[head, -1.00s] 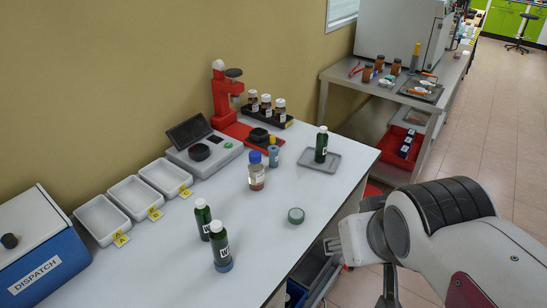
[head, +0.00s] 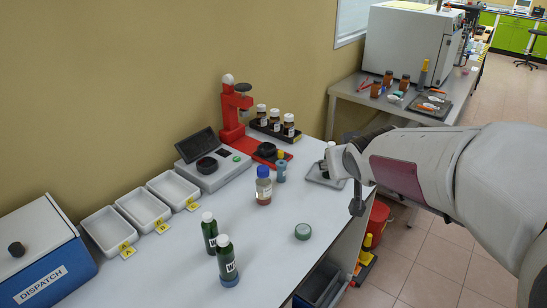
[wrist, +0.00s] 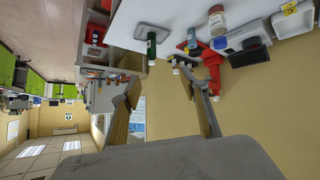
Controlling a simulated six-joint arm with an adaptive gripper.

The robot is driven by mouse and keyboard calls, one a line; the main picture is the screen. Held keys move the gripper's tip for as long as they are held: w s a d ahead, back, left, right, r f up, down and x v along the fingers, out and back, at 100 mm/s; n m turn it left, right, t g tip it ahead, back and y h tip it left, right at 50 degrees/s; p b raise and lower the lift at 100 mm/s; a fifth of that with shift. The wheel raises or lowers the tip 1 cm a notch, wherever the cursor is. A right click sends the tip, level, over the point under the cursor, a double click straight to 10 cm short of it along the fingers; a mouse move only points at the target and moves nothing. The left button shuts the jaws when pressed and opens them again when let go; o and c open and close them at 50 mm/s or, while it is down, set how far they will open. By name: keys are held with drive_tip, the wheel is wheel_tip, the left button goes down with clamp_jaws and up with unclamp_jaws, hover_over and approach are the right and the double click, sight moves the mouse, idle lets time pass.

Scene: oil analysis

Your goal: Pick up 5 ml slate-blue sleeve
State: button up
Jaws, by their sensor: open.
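A small slate-blue sleeve-like piece with a yellow top (head: 281,172) stands upright on the white bench, right of the blue-capped bottle. It also shows near the top of the wrist view (wrist: 192,38); no volume marking is readable on it. My gripper (wrist: 162,85) is open and empty, its two fingers spread. In the head view, my arm reaches in from the right and the gripper end is at the bench's right edge, over the grey tray, apart from the slate-blue piece.
A blue-capped bottle (head: 263,190) stands close left of the piece. The red stand (head: 234,110) and the vial rack (head: 272,130) are behind it. A grey tray (head: 318,178) is partly hidden by my arm.

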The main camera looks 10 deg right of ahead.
drive_tip(key=w+a+f+n+t+y, duration=0.1)
drive_tip(key=w+f, duration=0.2)
drive_tip(key=w, duration=0.5)
drive_tip(key=w+f+n+t+y, duration=0.1)
drive_tip(key=w+f, duration=0.3)
drive_tip(key=w, duration=0.3)
drive_tip(key=n+t+y, duration=0.1)
drive_tip(key=n+y, duration=0.1)
drive_tip(key=y, duration=0.3)
approach(283, 164)
drive_tip(key=w, duration=0.3)
drive_tip(key=shift+s+a+f, duration=0.1)
drive_tip(key=shift+a+f, duration=0.45)
drive_tip(key=shift+x, duration=1.35)
drive_tip(key=shift+x, duration=2.55)
